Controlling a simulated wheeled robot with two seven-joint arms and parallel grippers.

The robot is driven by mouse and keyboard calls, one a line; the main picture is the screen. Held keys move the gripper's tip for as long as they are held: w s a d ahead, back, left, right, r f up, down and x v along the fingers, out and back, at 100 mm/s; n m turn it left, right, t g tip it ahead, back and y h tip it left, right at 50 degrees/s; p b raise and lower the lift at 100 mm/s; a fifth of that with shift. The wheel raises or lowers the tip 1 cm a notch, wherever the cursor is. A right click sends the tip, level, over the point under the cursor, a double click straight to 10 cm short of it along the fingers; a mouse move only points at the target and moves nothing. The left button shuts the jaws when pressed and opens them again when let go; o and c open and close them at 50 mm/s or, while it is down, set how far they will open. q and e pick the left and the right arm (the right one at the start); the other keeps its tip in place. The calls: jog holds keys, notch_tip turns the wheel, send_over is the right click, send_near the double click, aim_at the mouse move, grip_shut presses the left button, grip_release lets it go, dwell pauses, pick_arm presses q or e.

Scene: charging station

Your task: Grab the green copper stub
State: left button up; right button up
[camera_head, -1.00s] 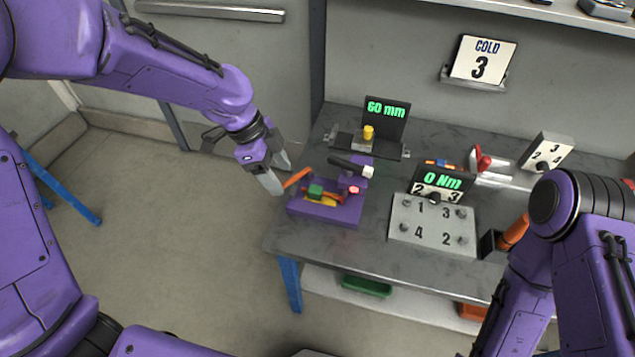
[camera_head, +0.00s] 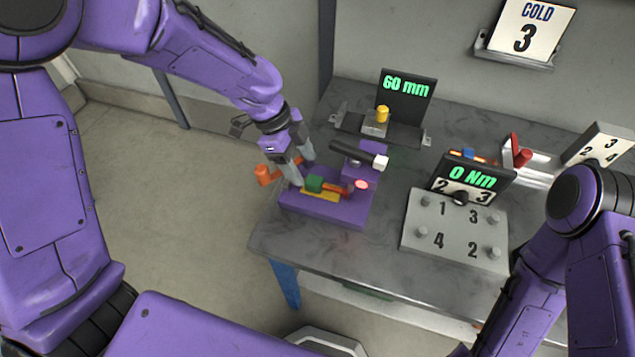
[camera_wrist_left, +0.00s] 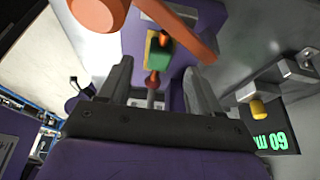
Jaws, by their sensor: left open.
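The green stub (camera_head: 315,184) lies on a purple fixture (camera_head: 325,211) near the table's left edge, with a reddish rod next to it on the right. My right gripper is out of view.
An orange handle (camera_head: 264,173) sticks out left of the fixture. Behind is a 60 mm display (camera_head: 406,95) with a yellow knob (camera_head: 382,114). A grey numbered plate (camera_head: 455,231) lies to the right.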

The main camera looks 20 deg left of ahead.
aim_at(311, 179)
pick_arm(q)
jog(key=x, duration=0.5)
jog(key=shift+d+f+p, duration=0.1)
jog(key=shift+f+p, duration=0.05)
jog(key=shift+p, duration=0.15)
jog(key=c, duration=1.1)
jog(key=shift+o, duration=0.2)
